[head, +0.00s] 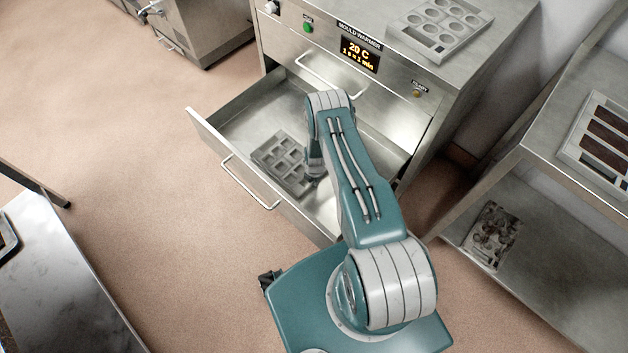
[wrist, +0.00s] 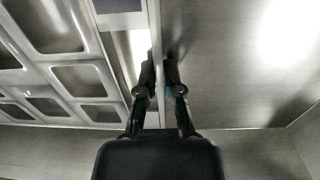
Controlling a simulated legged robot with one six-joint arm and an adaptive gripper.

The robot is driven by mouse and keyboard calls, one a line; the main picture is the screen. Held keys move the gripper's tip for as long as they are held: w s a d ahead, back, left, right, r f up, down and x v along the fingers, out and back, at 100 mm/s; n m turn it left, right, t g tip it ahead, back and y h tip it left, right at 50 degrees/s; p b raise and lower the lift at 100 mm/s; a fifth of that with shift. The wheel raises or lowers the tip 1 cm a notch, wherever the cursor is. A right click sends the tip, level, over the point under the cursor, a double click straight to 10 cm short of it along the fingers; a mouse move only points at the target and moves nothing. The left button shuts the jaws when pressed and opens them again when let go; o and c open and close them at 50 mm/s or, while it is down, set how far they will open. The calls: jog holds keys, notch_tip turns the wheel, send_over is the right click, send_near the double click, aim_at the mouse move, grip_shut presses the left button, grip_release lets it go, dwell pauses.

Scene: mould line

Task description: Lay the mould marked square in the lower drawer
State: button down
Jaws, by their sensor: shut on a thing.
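The grey mould with square cavities (head: 284,164) is inside the open lower drawer (head: 236,122), near its front panel. It looks about level; I cannot tell whether it touches the drawer floor. In the wrist view the mould (wrist: 95,52) fills the left side, showing rounded square cavities. My gripper (wrist: 159,75) is shut on the mould's right edge, one finger on each side of the rim. In the head view my gripper (head: 314,172) is at the mould's right side, partly hidden by my arm. Any mark on the mould is not readable.
The mould warmer (head: 440,85) has its upper drawer shut above the open one. A mould with round cavities (head: 440,27) lies on top. A shelf unit (head: 540,190) with a tray of dark bars (head: 607,130) stands right. A steel table (head: 50,270) is at lower left.

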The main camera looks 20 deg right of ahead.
jog(key=c, duration=0.8)
grip_release()
jog(key=shift+a+f, duration=0.1)
jog(key=w+a+r+m+t, duration=0.1)
jog(key=w+r+m, duration=0.1)
jog(key=r, duration=1.3)
jog(key=w+r+m, duration=0.2)
jog(key=r, duration=1.4)
jog(key=s+a+r+m+t, duration=0.1)
jog(key=s+a+r+m, duration=0.15)
jog(key=r, duration=0.75)
jog(key=s+a+r+m+t, duration=0.1)
jog(key=r+m, duration=0.3)
jog(key=r, duration=0.6)
jog(key=s+a+r+m, duration=0.4)
jog(key=s+r+m, duration=0.2)
jog(key=s+r, duration=0.6)
jog(key=s+r+m, duration=0.2)
jog(key=s, duration=0.2)
jog(key=s+a+r+m+t, duration=0.1)
jog(key=s+r+m, duration=0.1)
jog(key=s, duration=0.2)
jog(key=s+r+m+t, duration=0.1)
jog(key=s+r+m, duration=0.1)
jog(key=s, duration=0.2)
jog(key=shift+s+a, duration=0.2)
jog(key=shift+s, duration=0.1)
